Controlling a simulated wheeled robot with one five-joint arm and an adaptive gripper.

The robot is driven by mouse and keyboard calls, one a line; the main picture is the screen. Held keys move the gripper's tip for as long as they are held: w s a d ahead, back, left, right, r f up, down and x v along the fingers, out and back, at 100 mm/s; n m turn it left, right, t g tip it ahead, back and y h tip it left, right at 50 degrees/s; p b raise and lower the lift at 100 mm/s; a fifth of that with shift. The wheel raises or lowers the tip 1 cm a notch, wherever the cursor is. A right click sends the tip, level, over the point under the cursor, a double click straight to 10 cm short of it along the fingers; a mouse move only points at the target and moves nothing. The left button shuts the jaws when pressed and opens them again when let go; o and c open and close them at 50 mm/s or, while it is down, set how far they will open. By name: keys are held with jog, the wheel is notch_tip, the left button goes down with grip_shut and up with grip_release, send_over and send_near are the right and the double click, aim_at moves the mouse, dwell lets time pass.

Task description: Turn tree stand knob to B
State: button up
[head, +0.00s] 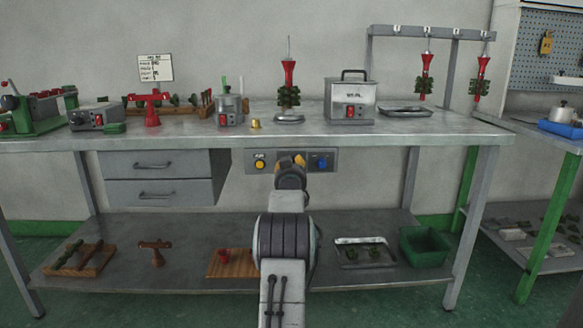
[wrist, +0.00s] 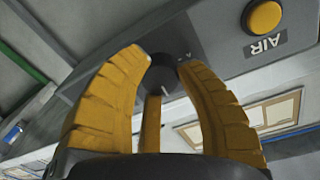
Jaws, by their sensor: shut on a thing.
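The tree stand knob (wrist: 162,76) is a dark round knob on the grey control panel (wrist: 225,45). A light pointer line shows on its near side, and a small letter A is on the panel just right of it. No letter B is readable. My gripper (wrist: 163,62) has its yellow fingers closed around the knob, one on each side. In the head view my gripper (head: 291,160) is in front of the panel (head: 245,155) under the bench's front edge, and it hides the knob there.
A yellow button (head: 259,164) labelled AIR sits left of my gripper, and a blue button (head: 320,162) sits right of it. The bench top (head: 400,130) is just above. Drawers (head: 160,178) hang at the left. The lower shelf (head: 190,285) holds trays and a green bin (head: 425,246).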

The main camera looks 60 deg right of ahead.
jog(key=shift+w+f, duration=0.1)
jog(key=shift+f, duration=0.05)
grip_shut()
jog(key=shift+w+a+m, duration=0.1)
jog(key=shift+w+m, duration=0.05)
jog(key=shift+m, duration=2.75)
jog(key=shift+y, duration=0.3)
jog(key=o, duration=0.7)
grip_release()
jog(key=shift+w+f, duration=0.1)
jog(key=shift+w, duration=0.05)
jog(key=shift+c, duration=0.2)
jog(key=o, duration=0.4)
jog(key=shift+c, duration=0.2)
jog(key=shift+s+r, duration=0.2)
